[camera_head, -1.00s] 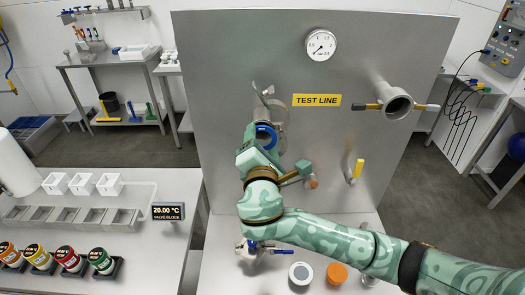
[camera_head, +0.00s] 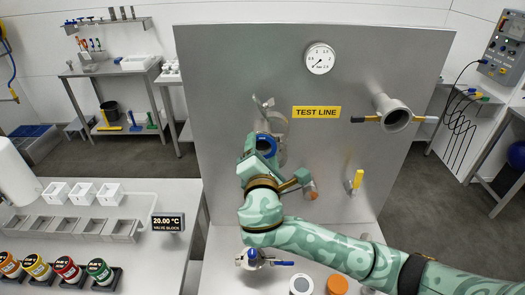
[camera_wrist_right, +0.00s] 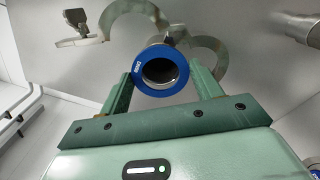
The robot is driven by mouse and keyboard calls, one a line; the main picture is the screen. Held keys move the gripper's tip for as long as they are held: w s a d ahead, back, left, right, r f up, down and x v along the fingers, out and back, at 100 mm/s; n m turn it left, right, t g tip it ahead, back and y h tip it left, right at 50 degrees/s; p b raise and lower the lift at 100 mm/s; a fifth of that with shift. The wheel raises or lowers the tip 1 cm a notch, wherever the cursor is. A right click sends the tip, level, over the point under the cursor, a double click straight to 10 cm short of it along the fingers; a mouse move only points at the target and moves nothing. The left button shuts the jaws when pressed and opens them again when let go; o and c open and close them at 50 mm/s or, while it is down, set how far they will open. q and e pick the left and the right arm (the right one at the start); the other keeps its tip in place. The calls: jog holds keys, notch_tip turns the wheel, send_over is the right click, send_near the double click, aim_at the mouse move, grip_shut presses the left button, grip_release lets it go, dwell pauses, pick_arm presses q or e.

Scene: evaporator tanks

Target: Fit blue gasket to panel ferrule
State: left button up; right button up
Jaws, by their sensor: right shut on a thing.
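The blue gasket (camera_wrist_right: 160,70) is a blue ring with a small white label. It is between the two green fingers of my right gripper (camera_wrist_right: 160,85), which is shut on it. It also shows in the head view (camera_head: 266,145), in front of the grey panel's left half. The bare metal panel ferrule (camera_wrist_right: 166,72) shows through the ring. I cannot tell whether the gasket touches it. An open metal clamp (camera_wrist_right: 207,48) hangs around the ferrule behind the gasket; its upper arm shows in the head view (camera_head: 264,104). My left gripper is not in view.
On the grey panel (camera_head: 345,145) are a yellow TEST LINE label (camera_head: 316,112), a gauge (camera_head: 320,58), a pipe port (camera_head: 394,114) and a yellow-handled valve (camera_head: 357,180).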

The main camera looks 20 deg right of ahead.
jog(key=shift+p, duration=0.5)
dwell(0.9)
jog(key=shift+x, duration=0.9)
jog(key=o, duration=1)
jog(key=shift+o, duration=0.2)
jog(key=shift+p+v, duration=1.1)
jog(key=shift+v, duration=1.95)
